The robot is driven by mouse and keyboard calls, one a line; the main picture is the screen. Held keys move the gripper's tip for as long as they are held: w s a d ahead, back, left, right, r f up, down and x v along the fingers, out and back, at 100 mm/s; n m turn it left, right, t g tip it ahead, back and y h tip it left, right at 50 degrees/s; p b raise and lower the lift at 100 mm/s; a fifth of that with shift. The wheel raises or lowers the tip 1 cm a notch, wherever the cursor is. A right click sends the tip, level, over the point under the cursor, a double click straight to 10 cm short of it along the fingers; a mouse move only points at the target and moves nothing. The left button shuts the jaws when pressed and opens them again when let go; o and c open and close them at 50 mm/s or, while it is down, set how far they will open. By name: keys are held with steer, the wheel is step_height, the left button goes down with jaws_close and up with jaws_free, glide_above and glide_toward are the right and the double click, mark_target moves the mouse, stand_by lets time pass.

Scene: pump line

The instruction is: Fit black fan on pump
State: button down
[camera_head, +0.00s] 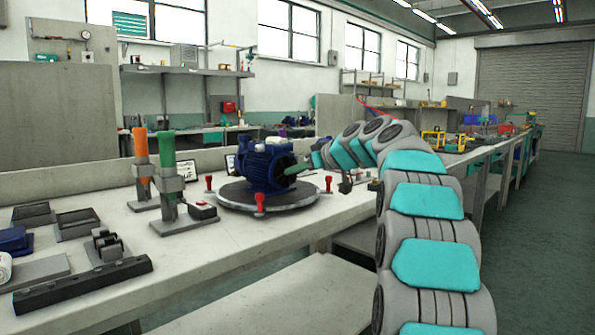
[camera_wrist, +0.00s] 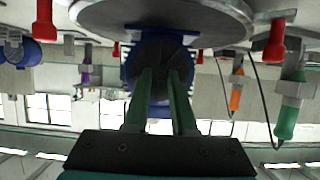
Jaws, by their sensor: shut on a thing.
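The blue pump (camera_head: 258,168) stands on a round grey turntable (camera_head: 236,197) on the bench. Its open end faces my gripper (camera_head: 299,168), which reaches in from the right. In the wrist view, which looks upside down, my gripper's green fingers (camera_wrist: 160,74) are shut on the black fan (camera_wrist: 159,53). The round dark fan lies in line with the pump's end, and the blue pump body (camera_wrist: 128,68) shows around it. I cannot tell whether the fan is fully seated or a small gap remains. The fan's far side is hidden.
Red clamps (camera_head: 260,203) stand around the turntable. Green (camera_head: 168,170) and orange (camera_head: 141,160) handled tools stand upright in holders to the left. Small trays (camera_head: 77,224) and a black rail (camera_head: 83,287) lie at the near left. The bench front right of the tools is clear.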

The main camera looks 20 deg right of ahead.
steer(key=shift+w+a, duration=0.1)
steer(key=shift+w, duration=0.05)
steer(key=c, duration=0.6)
jaws_free()
steer(key=shift+c, duration=0.2)
steer(key=b+v, duration=0.1)
steer(key=v, duration=0.5)
steer(key=shift+b, duration=0.3)
steer(key=v, duration=0.7)
steer(key=shift+s, duration=0.4)
steer(key=shift+r, duration=0.1)
